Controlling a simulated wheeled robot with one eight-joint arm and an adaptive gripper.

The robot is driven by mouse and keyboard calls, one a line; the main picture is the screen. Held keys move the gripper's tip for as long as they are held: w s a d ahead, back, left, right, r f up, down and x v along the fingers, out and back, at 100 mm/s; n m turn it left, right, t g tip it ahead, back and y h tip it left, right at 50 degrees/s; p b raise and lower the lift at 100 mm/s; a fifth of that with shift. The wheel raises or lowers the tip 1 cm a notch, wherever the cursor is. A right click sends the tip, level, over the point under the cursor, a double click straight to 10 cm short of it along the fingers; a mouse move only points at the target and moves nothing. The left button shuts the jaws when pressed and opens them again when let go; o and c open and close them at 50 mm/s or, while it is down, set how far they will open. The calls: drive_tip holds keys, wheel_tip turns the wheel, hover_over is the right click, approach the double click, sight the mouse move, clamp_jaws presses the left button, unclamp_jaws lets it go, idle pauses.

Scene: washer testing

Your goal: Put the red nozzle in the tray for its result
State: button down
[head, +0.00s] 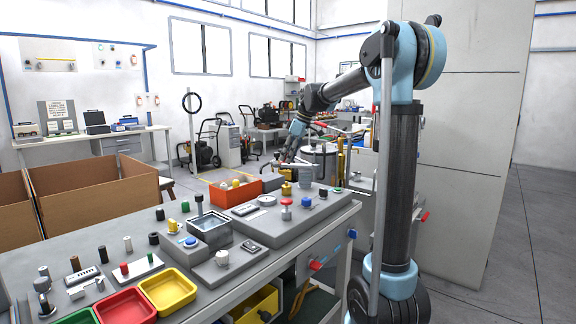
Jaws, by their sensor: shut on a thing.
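My gripper (285,163) is over the far right end of the bench, above a brass fitting (286,188). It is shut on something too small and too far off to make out. A small red cylinder (124,269) stands on a white plate in the left front; I cannot tell if it is the red nozzle. At the front left edge are a red tray (126,305), a yellow tray (168,289) and a partly cut-off green tray (78,318). The red and yellow trays look empty.
A red-topped valve (286,207), a grey basin (209,231), a white gauge (267,200) and an orange bin (235,188) crowd the bench (318,228). Several small dark, white and yellow cylinders stand on its left half. Cardboard boxes (95,196) stand behind.

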drive_tip(key=shift+r, duration=1.5)
